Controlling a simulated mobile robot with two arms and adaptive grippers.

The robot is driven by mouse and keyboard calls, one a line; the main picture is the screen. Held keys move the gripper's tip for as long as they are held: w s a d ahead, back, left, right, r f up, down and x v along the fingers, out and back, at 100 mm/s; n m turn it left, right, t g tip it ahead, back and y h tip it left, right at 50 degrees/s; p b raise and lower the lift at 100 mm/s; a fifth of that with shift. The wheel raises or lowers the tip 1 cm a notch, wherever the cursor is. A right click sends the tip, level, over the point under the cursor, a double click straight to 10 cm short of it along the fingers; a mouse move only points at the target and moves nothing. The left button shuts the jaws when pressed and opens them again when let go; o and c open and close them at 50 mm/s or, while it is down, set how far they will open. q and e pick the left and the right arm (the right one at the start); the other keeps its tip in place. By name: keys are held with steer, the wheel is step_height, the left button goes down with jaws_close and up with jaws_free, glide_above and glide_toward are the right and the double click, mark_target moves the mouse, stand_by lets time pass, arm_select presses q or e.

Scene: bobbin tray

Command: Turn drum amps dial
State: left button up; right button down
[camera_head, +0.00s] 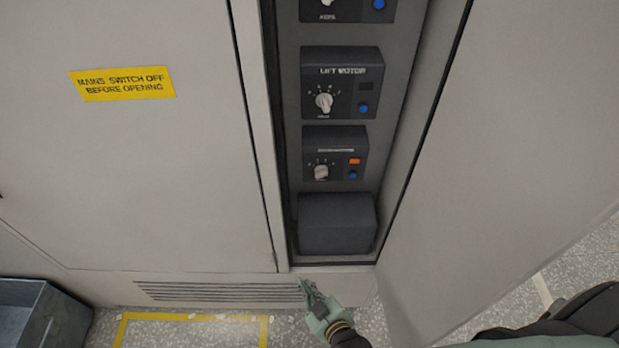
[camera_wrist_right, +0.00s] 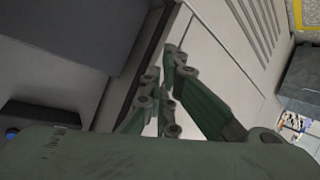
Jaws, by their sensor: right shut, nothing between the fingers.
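Control boxes with dials sit in a narrow open bay of the cabinet in the head view. The lift motor box (camera_head: 341,62) has a pale dial (camera_head: 324,102) and a blue button. Below it, a smaller box (camera_head: 333,137) has a pale dial (camera_head: 321,172), an orange button and a blue button; its label is too small to read. A top box (camera_head: 350,12) is cut off by the frame. No label reading drum is legible. My right gripper (camera_head: 308,288) is shut and empty at the bay's lower edge, below and apart from the dials. My left gripper is out of view.
A plain dark box (camera_head: 336,222) fills the bay's bottom. An open door (camera_head: 510,150) stands right of the bay. A closed panel (camera_head: 130,180) with a yellow sign (camera_head: 122,83) lies left. A grey bin (camera_head: 40,310) stands on the floor at lower left.

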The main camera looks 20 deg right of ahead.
steer(key=w+r+t+h+b, duration=0.1)
steer(key=w+r+t, duration=0.25)
steer(key=r, duration=0.45)
steer(key=w+r+t, duration=0.2)
steer(key=w+r, duration=0.2)
steer(key=r, duration=0.4)
step_height(320, 180, up, 14)
steer(key=m+t+h+b, duration=0.1)
steer(key=t+h+b, duration=0.2)
glide_above(321, 174)
steer(key=s+a, duration=0.2)
steer(key=a, duration=0.3)
steer(key=shift+d+f+b, duration=0.3)
steer(key=shift+f+b, duration=0.15)
steer(key=shift+f, duration=0.1)
steer(key=shift+d+f+b, duration=0.25)
steer(key=shift+f+b, duration=0.2)
steer(key=shift+f, duration=0.05)
steer(key=shift+s+d+f+b, duration=0.15)
steer(key=shift+d+f+b, duration=0.3)
steer(key=shift+f+b, duration=0.15)
steer(key=shift+r, duration=0.1)
